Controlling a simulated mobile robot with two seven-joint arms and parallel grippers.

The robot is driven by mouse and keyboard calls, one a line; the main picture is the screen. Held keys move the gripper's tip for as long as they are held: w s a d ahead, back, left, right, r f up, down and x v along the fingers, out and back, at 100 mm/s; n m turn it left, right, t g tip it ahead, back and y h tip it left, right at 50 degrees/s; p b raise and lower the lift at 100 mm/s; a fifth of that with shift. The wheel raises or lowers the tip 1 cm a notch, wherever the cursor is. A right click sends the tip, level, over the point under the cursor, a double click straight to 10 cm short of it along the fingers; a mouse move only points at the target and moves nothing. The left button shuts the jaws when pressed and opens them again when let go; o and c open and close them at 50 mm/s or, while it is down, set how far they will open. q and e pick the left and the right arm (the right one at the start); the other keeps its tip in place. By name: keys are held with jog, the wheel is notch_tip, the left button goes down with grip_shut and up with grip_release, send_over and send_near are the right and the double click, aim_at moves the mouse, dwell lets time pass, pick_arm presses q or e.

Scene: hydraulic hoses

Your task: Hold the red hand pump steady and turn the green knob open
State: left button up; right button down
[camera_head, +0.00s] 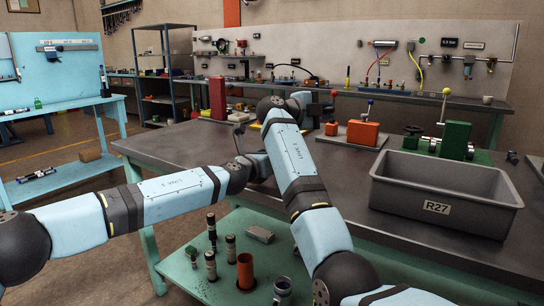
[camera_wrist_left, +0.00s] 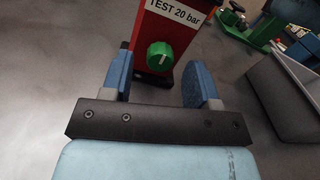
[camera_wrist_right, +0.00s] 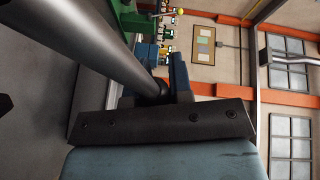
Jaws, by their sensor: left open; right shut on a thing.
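In the left wrist view the red hand pump (camera_wrist_left: 179,35) stands at the top, labelled "TEST 20 bar". Its green knob (camera_wrist_left: 159,55) faces my left gripper (camera_wrist_left: 158,74). The left gripper is open, its blue fingers on either side of the knob in the picture, with no contact seen. The right arm hides the left gripper in the head view. My right gripper (camera_head: 322,106) is shut on a thick grey bar (camera_wrist_right: 98,48), its dark end between the fingers; whether it belongs to the pump is not clear. In the head view I cannot make out the pump surely.
A grey bin (camera_head: 447,206) marked R27 stands at the bench's right front. Behind it are a green valve block (camera_head: 455,140) and an orange block (camera_head: 363,133). A tall red block (camera_head: 217,98) stands at the far left. My forearms cross over the bench's front left.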

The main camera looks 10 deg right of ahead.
pick_arm(q)
jog(key=shift+w+d, duration=0.35)
jog(key=shift+w, duration=0.05)
jog(key=c, duration=0.9)
